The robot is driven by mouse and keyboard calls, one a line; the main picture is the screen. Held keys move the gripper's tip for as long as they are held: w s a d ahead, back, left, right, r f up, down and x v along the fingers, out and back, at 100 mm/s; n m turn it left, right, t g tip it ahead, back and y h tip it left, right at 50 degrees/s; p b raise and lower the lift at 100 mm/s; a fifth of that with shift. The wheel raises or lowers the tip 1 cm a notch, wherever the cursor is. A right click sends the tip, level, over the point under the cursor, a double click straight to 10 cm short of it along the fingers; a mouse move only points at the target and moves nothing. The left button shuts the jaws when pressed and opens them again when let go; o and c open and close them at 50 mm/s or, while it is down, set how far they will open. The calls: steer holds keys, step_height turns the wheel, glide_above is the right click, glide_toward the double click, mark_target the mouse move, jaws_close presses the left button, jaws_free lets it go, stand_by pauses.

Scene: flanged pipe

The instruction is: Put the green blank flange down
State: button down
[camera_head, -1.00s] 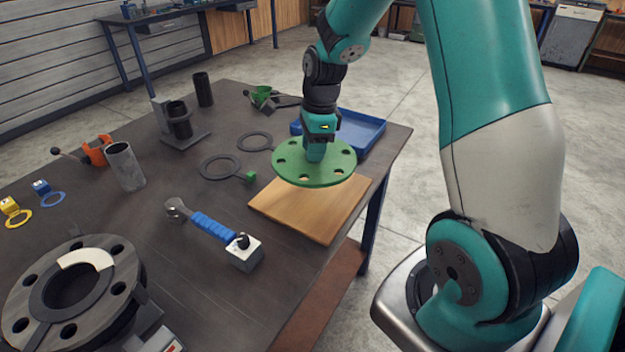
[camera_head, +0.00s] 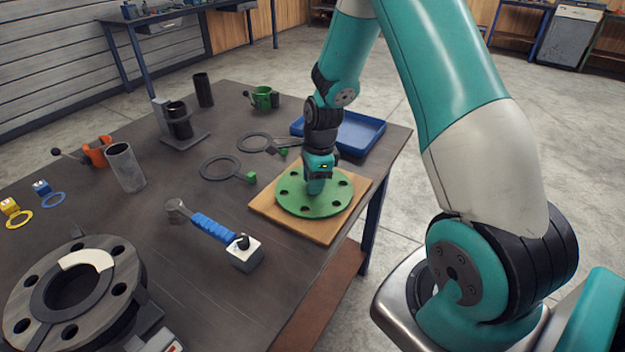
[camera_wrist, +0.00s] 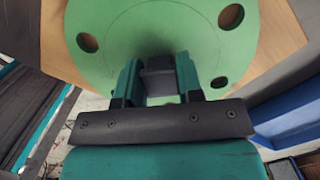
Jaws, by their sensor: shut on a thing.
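The green blank flange (camera_head: 291,203) is a flat round disc with several bolt holes. In the head view it lies flat over the wooden board (camera_head: 262,206) and appears to rest on it. My gripper (camera_head: 315,187) is above its middle, pointing down. In the wrist view my gripper (camera_wrist: 160,80) is shut on a grey central grip of the flange (camera_wrist: 105,52), with the disc filling the top of the picture. The exact contact under the flange is hidden.
A blue tray (camera_head: 362,133) stands behind the board. Two dark ring gaskets lie to its left, one with a green tab (camera_head: 251,177). A blue-handled tool (camera_head: 210,226) and a large grey pipe flange (camera_head: 35,307) are nearer. The table's right edge is close to the board.

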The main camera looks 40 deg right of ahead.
steer(key=shift+f, duration=0.15)
steer(key=c, duration=0.8)
jaws_free()
step_height(320, 180, up, 11)
steer(key=d, duration=0.1)
steer(key=s+a+r+n, duration=0.4)
steer(key=a+r+n, duration=0.2)
steer(key=a+n, duration=0.25)
steer(key=s+a+r+n+y, duration=0.1)
steer(key=s+a+n, duration=0.4)
steer(key=s+n, duration=0.1)
steer(key=s+a+r+n+y, duration=0.1)
steer(key=s+a+r+n, duration=0.1)
steer(key=s+a+n, duration=0.3)
steer(key=s+a+r+n+y, duration=0.1)
steer(key=s+a+n, duration=0.4)
steer(key=n, duration=0.5)
steer(key=shift+s+a+r+n+g+b, duration=0.1)
steer(key=shift+s+r+n+g+b, duration=0.1)
steer(key=shift+s+r, duration=0.3)
steer(key=shift+s+r+n+g+b, duration=0.15)
steer(key=shift+s+r, duration=0.1)
steer(key=shift+s, duration=0.4)
